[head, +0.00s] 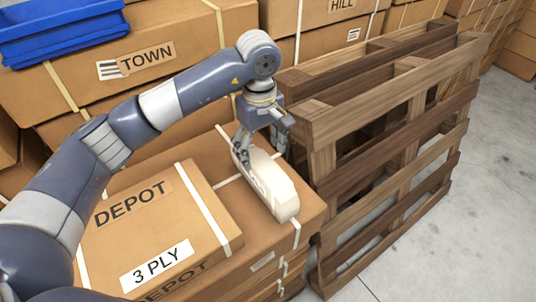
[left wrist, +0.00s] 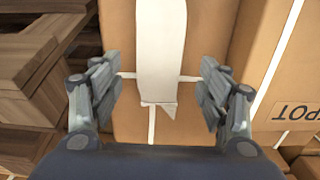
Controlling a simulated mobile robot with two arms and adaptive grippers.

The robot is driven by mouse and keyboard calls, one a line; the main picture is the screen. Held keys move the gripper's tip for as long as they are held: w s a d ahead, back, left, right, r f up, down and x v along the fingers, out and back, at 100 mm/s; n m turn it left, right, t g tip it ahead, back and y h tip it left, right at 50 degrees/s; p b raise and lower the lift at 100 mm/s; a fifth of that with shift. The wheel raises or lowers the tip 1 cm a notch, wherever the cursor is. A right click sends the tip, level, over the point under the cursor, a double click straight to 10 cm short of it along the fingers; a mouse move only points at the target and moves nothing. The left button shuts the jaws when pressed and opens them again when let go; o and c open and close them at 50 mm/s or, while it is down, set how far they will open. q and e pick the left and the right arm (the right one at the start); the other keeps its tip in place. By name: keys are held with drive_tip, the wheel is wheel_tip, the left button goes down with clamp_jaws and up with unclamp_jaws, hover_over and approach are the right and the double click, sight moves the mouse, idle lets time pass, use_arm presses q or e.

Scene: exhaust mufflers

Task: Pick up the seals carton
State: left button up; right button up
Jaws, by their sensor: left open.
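A long, narrow cream-white item (head: 272,183) lies on top of a brown cardboard box; it is the only small loose item there, but I can read no label that marks it as the seals carton. My left gripper (head: 262,150) is open above its far end, with one finger on each side. In the left wrist view the pale item (left wrist: 158,50) runs between the open fingers of the left gripper (left wrist: 157,92), with a gap on both sides. My right gripper is not in view.
A flat box marked DEPOT and 3 PLY (head: 150,222) lies left of the pale item. A wooden pallet (head: 400,125) stands on edge close to the right. A blue bin (head: 62,35) sits on boxes at the back left. Grey floor (head: 470,225) is clear at the right.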

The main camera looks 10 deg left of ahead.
sight(262, 163)
use_arm(q)
drive_tip(key=f, duration=0.3)
drive_tip(key=f+p, duration=0.1)
drive_tip(key=shift+s+f, duration=0.15)
drive_tip(key=shift+s, duration=0.1)
drive_tip(key=shift+f, duration=0.35)
drive_tip(key=shift+d+f+p, duration=0.2)
drive_tip(key=shift+f+p, duration=0.75)
drive_tip(key=shift+f, duration=0.2)
wheel_tip(262, 163, down, 2)
drive_tip(key=shift+w+f+p, duration=0.15)
drive_tip(key=shift+f+p, duration=0.1)
drive_tip(key=shift+p, duration=0.15)
drive_tip(key=shift+f, duration=0.35)
drive_tip(key=shift+c, duration=0.3)
drive_tip(key=c, duration=1.3)
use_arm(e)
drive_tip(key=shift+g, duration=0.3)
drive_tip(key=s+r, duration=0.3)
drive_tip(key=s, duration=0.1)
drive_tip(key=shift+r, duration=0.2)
